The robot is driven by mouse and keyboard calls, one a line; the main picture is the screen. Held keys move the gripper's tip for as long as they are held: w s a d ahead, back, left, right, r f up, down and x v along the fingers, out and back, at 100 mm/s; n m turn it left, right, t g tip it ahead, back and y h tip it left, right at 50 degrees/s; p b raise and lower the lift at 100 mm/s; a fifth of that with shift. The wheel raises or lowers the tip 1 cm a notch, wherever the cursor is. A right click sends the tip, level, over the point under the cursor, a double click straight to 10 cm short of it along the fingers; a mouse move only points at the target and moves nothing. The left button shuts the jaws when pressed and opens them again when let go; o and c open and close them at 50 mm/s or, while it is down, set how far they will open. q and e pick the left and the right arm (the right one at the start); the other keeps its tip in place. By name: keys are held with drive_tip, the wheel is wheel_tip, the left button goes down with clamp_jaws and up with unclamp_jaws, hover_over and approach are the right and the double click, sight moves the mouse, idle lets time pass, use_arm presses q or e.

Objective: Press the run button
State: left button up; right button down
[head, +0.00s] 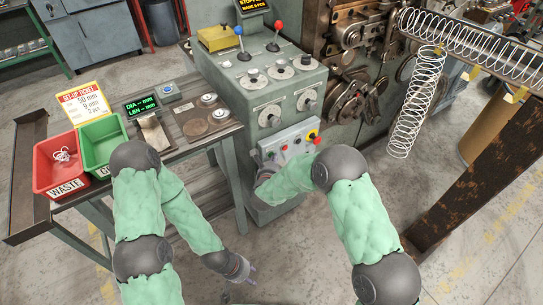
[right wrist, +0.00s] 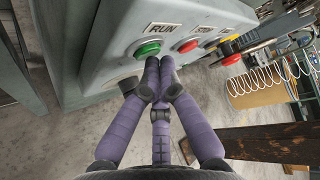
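The green button under the RUN label (right wrist: 148,49) is on the grey control box (right wrist: 115,45) in the right wrist view. My right gripper (right wrist: 159,60) is shut and empty, its purple fingertips together just below and right of the green button. I cannot tell whether they touch it. In the head view, the box front (head: 290,143) shows a row of buttons, and my right gripper is mostly hidden behind my forearm beside its lower left. My left gripper (head: 250,269) hangs low over the floor, away from the box; its finger opening is too small to judge.
A red STOP button (right wrist: 188,45) and a red knob on yellow (right wrist: 231,58) sit right of the green one. A side table holds a red waste bin (head: 45,177) and a green bin (head: 89,160). A coil spring (head: 408,120) hangs at the right.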

drive_tip(key=shift+w+a, duration=0.1)
drive_tip(key=shift+w, duration=0.05)
idle(0.4)
drive_tip(key=shift+s+d, duration=0.45)
drive_tip(key=shift+s, duration=0.15)
drive_tip(key=shift+s+d+b, duration=0.2)
drive_tip(key=shift+s+d, duration=0.55)
drive_tip(key=shift+s, duration=0.3)
drive_tip(key=shift+s+d+b, duration=0.15)
drive_tip(key=shift+s+d, duration=0.6)
drive_tip(key=shift+s, duration=0.25)
